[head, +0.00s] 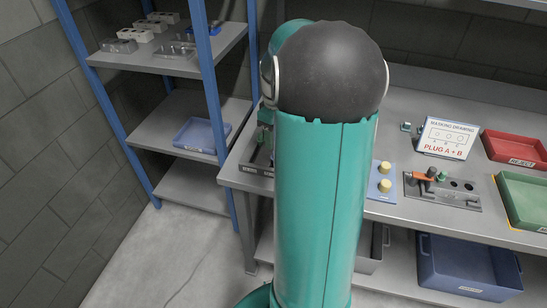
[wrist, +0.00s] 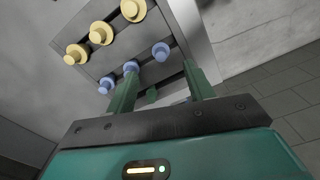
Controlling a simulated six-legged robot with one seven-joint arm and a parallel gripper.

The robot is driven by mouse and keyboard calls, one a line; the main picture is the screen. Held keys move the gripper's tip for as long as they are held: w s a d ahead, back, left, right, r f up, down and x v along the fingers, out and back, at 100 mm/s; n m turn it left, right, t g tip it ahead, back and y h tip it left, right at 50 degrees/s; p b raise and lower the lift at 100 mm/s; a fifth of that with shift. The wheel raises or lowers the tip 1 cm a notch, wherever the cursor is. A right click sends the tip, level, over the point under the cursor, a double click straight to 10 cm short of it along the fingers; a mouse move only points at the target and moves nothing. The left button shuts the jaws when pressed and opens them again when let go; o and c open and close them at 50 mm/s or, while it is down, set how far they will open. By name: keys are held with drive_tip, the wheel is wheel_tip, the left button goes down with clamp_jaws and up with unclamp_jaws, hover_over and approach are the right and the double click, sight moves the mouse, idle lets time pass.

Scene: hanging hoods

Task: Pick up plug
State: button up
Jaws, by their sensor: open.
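In the wrist view my gripper (wrist: 161,82) is open, with its two green fingers spread and nothing held between them. Beyond it a grey plate holds a row of yellow plugs (wrist: 100,33) and a row of blue plugs (wrist: 161,51). One blue plug (wrist: 130,68) appears close beside the left fingertip; I cannot tell whether they touch. A small green piece (wrist: 152,96) shows between the fingers, partly hidden. In the head view my arm hides the gripper. Two yellow plugs (head: 384,185) stand on a blue plate on the bench, just right of my arm.
The bench (head: 410,108) also holds a fixture plate (head: 455,190) with an orange part, a "PLUG A + B" sign (head: 447,137), a red reject tray (head: 515,148) and a green tray (head: 525,197). A blue bin (head: 465,268) sits below. Shelves (head: 180,60) stand at left.

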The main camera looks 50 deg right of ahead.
drive_tip(key=shift+s+f, duration=0.15)
drive_tip(key=shift+f, duration=0.8)
wheel_tip(320, 180, down, 5)
drive_tip(key=shift+a+f, duration=0.1)
drive_tip(key=shift+f, duration=0.05)
drive_tip(key=c, duration=1)
drive_tip(key=shift+c, duration=0.2)
